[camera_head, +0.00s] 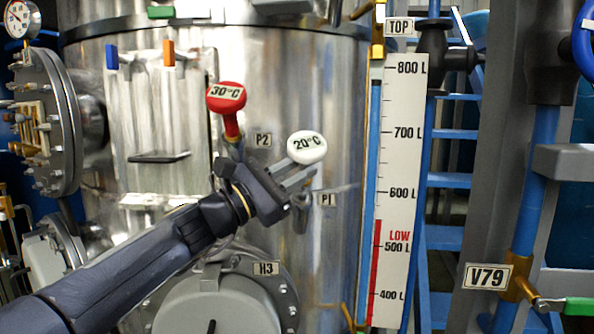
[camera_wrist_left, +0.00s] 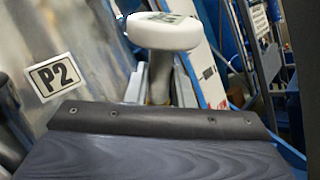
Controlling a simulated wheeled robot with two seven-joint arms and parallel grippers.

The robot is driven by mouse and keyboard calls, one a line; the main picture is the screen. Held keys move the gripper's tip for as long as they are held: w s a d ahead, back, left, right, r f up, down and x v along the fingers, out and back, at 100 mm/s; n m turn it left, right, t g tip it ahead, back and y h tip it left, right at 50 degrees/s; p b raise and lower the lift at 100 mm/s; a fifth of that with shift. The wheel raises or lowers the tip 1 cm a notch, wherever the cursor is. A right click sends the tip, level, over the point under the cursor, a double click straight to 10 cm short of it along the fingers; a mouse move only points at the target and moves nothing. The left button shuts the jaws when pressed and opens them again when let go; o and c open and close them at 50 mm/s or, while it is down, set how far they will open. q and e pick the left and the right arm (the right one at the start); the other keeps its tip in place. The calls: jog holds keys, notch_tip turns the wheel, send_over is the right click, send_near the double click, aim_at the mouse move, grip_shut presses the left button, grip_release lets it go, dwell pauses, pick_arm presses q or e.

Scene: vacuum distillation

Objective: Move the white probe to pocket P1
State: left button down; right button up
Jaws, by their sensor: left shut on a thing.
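The white probe (camera_head: 307,147), labelled 20°C, has a round white head and stands in front of the steel vessel, near the P1 label (camera_head: 327,200). My left gripper (camera_head: 292,176) is shut on the probe just below its head. In the left wrist view the white head (camera_wrist_left: 163,32) rises above the gripper body, with its stem between the fingers. The lower end of the stem and the P1 pocket opening are hidden or too small to tell. The red probe (camera_head: 226,97), labelled 30°C, stands upper left, by the P2 label (camera_head: 263,140). My right gripper is not in view.
A white level scale (camera_head: 405,130) with a sight tube stands right of the probe. The round H3 cover (camera_head: 215,300) bulges out below my arm. A flanged port (camera_head: 50,120) is at the left, and valve V79 (camera_head: 520,289) at the lower right.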

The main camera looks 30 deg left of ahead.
pick_arm(q)
jog(key=shift+w+a+f+b, duration=0.25)
jog(key=shift+w+f+b, duration=0.25)
jog(key=shift+f, duration=0.2)
jog(key=shift+w+a+f+b, duration=0.25)
jog(key=shift+w+f+b, duration=0.1)
jog(key=shift+f+b, duration=0.3)
jog(key=shift+w+a+f+b, duration=0.25)
jog(key=shift+w+f+b, duration=0.25)
jog(key=shift+f, duration=0.25)
jog(key=c, duration=1.2)
grip_release()
jog(key=shift+o, duration=0.2)
jog(key=shift+s, duration=0.1)
jog(key=b+v, duration=0.2)
jog(key=v, duration=0.5)
jog(key=shift+s+a+f, duration=0.2)
jog(key=shift+s, duration=0.05)
